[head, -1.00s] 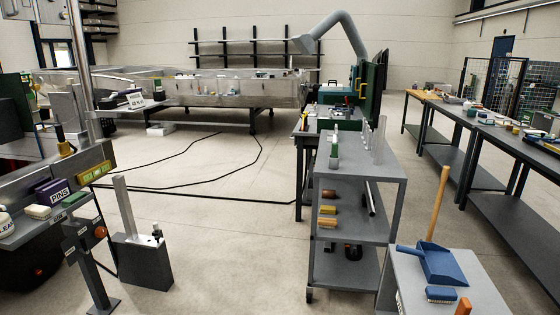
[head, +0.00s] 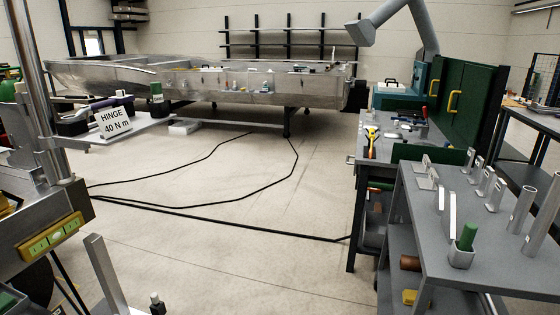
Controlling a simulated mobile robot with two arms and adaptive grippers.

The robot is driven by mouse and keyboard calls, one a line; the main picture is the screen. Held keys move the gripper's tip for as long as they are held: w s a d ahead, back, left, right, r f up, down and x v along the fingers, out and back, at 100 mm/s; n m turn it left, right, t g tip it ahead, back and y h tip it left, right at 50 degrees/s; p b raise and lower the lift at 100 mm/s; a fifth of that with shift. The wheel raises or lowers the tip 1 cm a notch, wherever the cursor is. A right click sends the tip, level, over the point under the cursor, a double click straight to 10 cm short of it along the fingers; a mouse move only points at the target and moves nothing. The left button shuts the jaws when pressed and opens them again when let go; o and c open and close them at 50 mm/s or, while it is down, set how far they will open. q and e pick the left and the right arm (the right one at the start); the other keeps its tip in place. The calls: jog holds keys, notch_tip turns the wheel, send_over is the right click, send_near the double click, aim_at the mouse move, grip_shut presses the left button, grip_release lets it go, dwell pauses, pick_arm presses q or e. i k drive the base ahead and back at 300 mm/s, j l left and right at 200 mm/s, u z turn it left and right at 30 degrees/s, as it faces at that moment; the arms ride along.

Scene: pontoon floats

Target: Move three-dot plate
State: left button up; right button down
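I cannot make out a plate with three dots in the head view. Several small metal bracket-like pieces (head: 485,182) stand on the top of the grey shelf cart (head: 445,232) at the right. They are too small for me to tell any dot marks. A metal holder with a green item (head: 465,240) stands at the cart's near edge. Neither of my grippers shows in this view.
Black cables (head: 220,204) lie across the open floor. A workbench (head: 360,190) with tools stands behind the cart, near a green cabinet (head: 468,98). A long metal pontoon (head: 240,85) is at the back. A sign reading "HINGE 40 N m" (head: 115,122) is left.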

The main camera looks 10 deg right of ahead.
aim_at(388, 134)
jog(key=i, duration=2.7)
jog(key=i+z, duration=0.15)
jog(key=i, duration=0.45)
jog(key=i+j+z, duration=0.15)
jog(key=i, duration=0.45)
